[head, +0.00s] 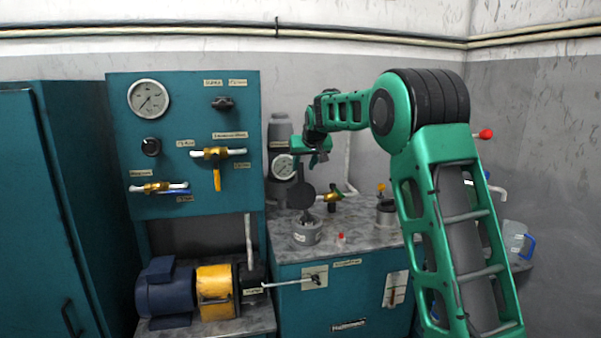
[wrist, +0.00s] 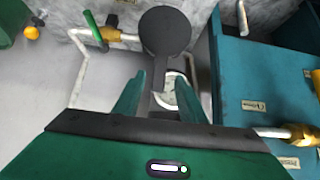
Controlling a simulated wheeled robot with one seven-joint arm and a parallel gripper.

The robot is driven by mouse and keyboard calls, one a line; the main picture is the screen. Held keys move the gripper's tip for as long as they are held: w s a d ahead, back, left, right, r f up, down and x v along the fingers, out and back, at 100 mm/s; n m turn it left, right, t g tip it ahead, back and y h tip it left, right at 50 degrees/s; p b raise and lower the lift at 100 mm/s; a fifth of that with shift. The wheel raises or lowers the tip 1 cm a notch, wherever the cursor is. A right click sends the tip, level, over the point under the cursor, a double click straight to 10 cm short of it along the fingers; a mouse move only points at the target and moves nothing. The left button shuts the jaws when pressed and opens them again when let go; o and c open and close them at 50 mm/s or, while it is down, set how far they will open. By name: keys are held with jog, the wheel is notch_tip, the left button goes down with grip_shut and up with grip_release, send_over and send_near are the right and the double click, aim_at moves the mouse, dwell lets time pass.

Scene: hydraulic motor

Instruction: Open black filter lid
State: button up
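The black filter lid (head: 302,196) is a round dark disc standing raised above the grey filter body (head: 307,232) in the head view. In the wrist view the lid (wrist: 165,30) is at the top centre, with its narrow dark handle running down toward my gripper. My gripper (wrist: 158,88) has its two green fingers apart, one on each side of the handle, with gaps showing; contact is not visible. In the head view my gripper (head: 306,158) is just above the lid, its fingertips hard to make out. The filter body is not clear in the wrist view.
A pressure gauge (head: 284,167) is behind the lid, and a brass valve (head: 332,197) with a green handle is to its right. The teal gauge panel (head: 190,105) is at left. A small red object (head: 341,238) is on the worktop (head: 350,252).

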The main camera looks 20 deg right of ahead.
jog(key=v, duration=0.7)
jog(key=shift+s+r, duration=0.15)
jog(key=shift+r, duration=0.1)
jog(key=shift+a, duration=0.1)
jog(key=shift+c, duration=0.4)
